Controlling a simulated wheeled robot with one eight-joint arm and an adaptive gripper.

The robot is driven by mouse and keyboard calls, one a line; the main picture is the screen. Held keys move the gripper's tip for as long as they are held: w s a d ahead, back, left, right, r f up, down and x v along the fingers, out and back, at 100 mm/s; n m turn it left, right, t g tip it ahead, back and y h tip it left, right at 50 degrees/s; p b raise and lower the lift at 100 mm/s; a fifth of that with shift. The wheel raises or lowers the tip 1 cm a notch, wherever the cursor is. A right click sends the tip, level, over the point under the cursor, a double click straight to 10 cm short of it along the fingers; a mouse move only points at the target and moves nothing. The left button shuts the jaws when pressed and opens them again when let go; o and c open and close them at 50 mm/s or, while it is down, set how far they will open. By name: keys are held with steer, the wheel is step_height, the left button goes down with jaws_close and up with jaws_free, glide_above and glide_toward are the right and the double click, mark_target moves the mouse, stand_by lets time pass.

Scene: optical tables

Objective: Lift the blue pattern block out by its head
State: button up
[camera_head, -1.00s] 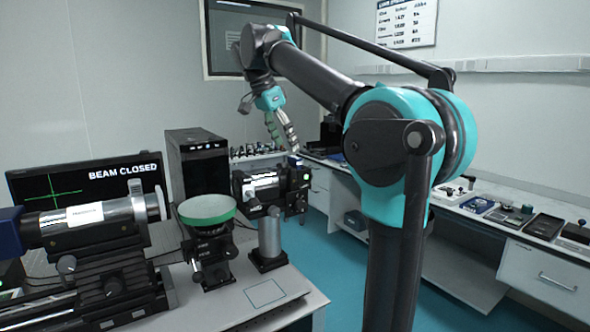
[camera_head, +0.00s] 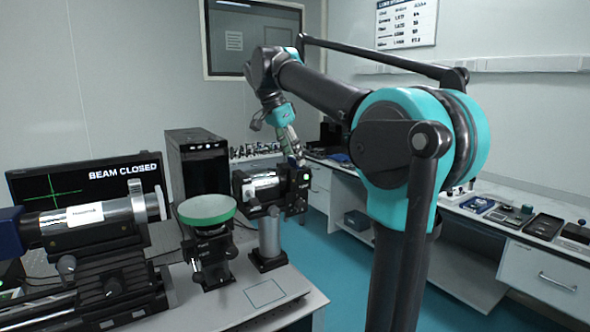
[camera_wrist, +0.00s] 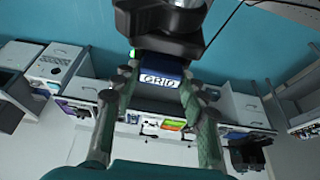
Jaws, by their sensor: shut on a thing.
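The blue pattern block (camera_wrist: 160,72), with a white label reading "GRID", sits between the two fingertips of my gripper (camera_wrist: 158,82) in the wrist view. The gripper is shut on its sides. In the head view my gripper (camera_head: 291,151) points down at the blue block (camera_head: 297,161), at the top of a black mount (camera_head: 294,193) with a green light. In the wrist view the black mount (camera_wrist: 160,40) is right beyond the block. The block's lower part is hidden, so I cannot tell how deep it sits.
A laser tube (camera_head: 90,217) lies at far left. A side bench (camera_head: 540,247) carries several small items.

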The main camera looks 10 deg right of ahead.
steer(key=c, duration=0.3)
steer(key=shift+r, duration=0.1)
